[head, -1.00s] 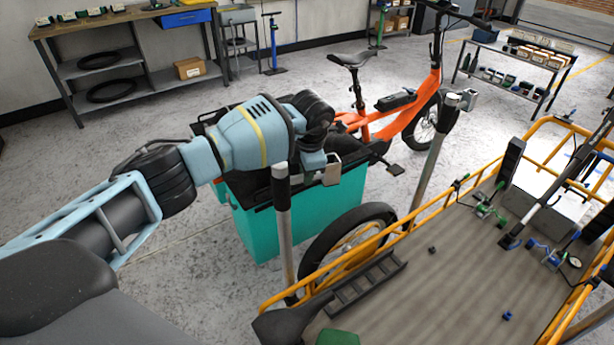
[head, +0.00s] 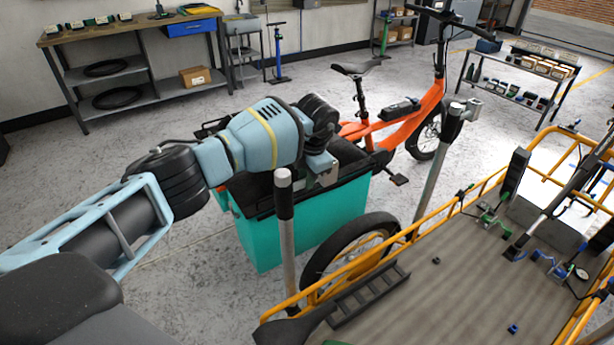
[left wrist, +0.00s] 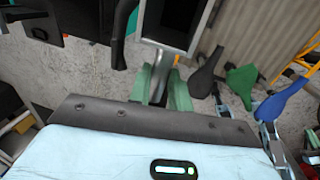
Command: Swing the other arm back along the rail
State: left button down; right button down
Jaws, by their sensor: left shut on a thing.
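Two upright metal posts with black tops stand by the yellow rail (head: 345,270): a near post (head: 288,245) and a far post (head: 437,180). The far post has a metal bracket (head: 472,108) at its top, pointing right. My left gripper (head: 322,170) is just behind and right of the near post's top, at a grey metal piece over the teal box. In the left wrist view its green fingers (left wrist: 162,90) are shut on a narrow metal piece below a dark rectangular frame (left wrist: 175,22). The exact contact is partly hidden. My right gripper is not identifiable.
A teal box (head: 265,240) with a black top and a wheel (head: 345,250) stand behind the rail. An orange bike (head: 400,125) is beyond. A black saddle (head: 280,332) lies at the near end. Open floor (head: 60,190) is at left.

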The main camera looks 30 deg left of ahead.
pick_arm(q)
jog(key=c, duration=1.3)
grip_release()
jog(key=shift+a, duration=0.1)
pick_arm(e)
jog(key=shift+s, duration=0.1)
pick_arm(q)
jog(key=shift+r, duration=0.6)
jog(key=v, duration=0.6)
jog(key=shift+r, duration=0.3)
pick_arm(e)
jog(key=shift+w+r, duration=0.2)
jog(key=shift+w, duration=0.1)
jog(key=shift+s, duration=0.25)
